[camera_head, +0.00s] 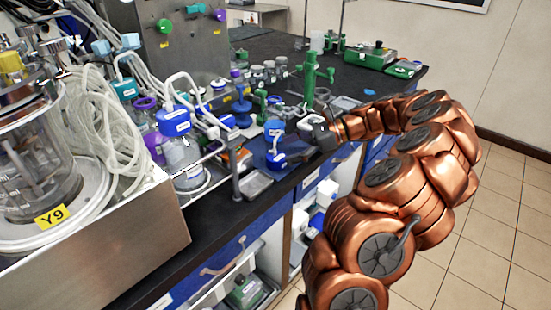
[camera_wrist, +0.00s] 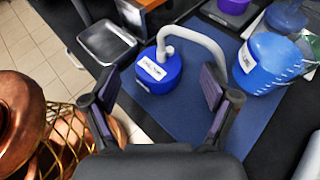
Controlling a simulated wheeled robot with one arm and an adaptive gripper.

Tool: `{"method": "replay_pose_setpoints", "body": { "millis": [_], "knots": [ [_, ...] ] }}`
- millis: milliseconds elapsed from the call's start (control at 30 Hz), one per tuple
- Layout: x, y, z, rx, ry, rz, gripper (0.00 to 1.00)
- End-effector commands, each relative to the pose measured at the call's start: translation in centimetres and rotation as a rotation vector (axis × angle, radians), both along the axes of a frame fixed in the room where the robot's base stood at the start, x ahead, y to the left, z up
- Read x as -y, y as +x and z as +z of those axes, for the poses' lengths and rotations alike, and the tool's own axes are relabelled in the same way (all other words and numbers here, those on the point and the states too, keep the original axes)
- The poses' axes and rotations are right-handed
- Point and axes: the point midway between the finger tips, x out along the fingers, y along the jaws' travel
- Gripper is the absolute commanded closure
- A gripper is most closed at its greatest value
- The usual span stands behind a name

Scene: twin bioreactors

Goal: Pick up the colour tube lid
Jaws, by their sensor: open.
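The colour tube lid (camera_wrist: 158,74) is a round blue cap with a white label and a curved white tube rising from it. It sits on a dark blue mat (camera_wrist: 190,120) on the bench. It also shows in the head view (camera_head: 276,161), left of and below my gripper (camera_head: 314,136). In the wrist view the two dark fingers of my gripper (camera_wrist: 158,90) are spread apart, with the lid showing beyond them in the gap. Nothing is held. The label's words are too small to read surely.
A labelled blue-capped container (camera_wrist: 268,62) stands right of the lid. A metal tray (camera_wrist: 106,42) lies to the left. A green stand (camera_head: 310,82) stands behind my gripper. The bench's front edge, with shelves below, is close by. Tubing and a glass vessel (camera_head: 35,155) fill the left.

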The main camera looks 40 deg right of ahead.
Motion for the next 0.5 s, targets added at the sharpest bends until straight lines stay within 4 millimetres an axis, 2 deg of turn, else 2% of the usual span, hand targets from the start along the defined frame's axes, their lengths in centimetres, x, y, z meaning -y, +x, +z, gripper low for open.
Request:
{"method": "replay_pose_setpoints", "body": {
  "millis": [300, 500],
  "knots": [
    [-3.1, 1.6, -2.2, -0.001, 0.002, 0.006, 0.14],
    [-3.4, 1.9, -2.4, -0.001, -0.001, 0.003, 0.14]
  ]
}}
